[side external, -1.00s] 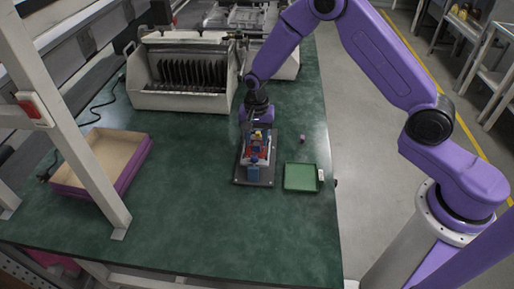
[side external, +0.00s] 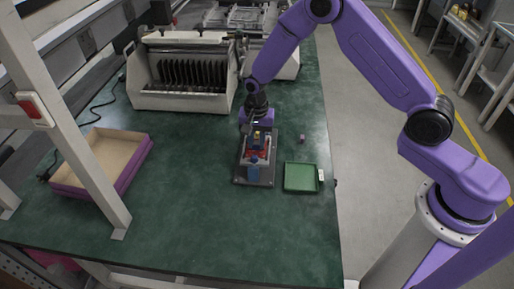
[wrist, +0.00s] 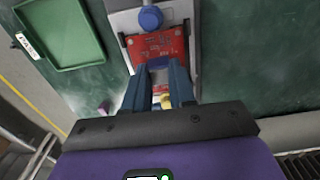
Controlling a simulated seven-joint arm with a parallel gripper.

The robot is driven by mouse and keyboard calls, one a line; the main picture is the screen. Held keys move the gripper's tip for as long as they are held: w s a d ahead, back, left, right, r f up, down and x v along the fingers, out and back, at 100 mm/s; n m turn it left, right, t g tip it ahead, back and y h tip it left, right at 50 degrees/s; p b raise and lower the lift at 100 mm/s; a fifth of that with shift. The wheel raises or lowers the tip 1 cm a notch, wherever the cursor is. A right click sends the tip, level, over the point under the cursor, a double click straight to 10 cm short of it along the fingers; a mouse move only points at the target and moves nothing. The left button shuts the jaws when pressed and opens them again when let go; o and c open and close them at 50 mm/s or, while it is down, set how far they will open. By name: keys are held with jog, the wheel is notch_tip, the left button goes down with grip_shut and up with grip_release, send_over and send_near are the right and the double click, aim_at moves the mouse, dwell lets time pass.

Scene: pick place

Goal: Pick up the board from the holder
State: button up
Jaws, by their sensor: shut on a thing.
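The board (wrist: 158,47) is a red circuit board in the wrist view, lying on the grey holder (wrist: 124,20). The holder also shows in the side view (side external: 241,178), a dark plate on the table with a pale block and blue parts. A round blue knob (wrist: 150,17) sits at the board's far edge. My gripper (wrist: 159,66) is over the holder, its two blue-grey fingers shut on the board at its near part. In the side view the board is small and partly hidden by my gripper (side external: 257,137).
A green tray (side external: 301,190) with a white label stands right of the holder. A small purple object (side external: 302,139) lies behind it. A purple-edged box (side external: 118,185) is at left. A slotted rack (side external: 138,98) stands at the back. The table front is clear.

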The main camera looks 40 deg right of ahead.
aim_at(257, 142)
jog(key=shift+r, duration=2.75)
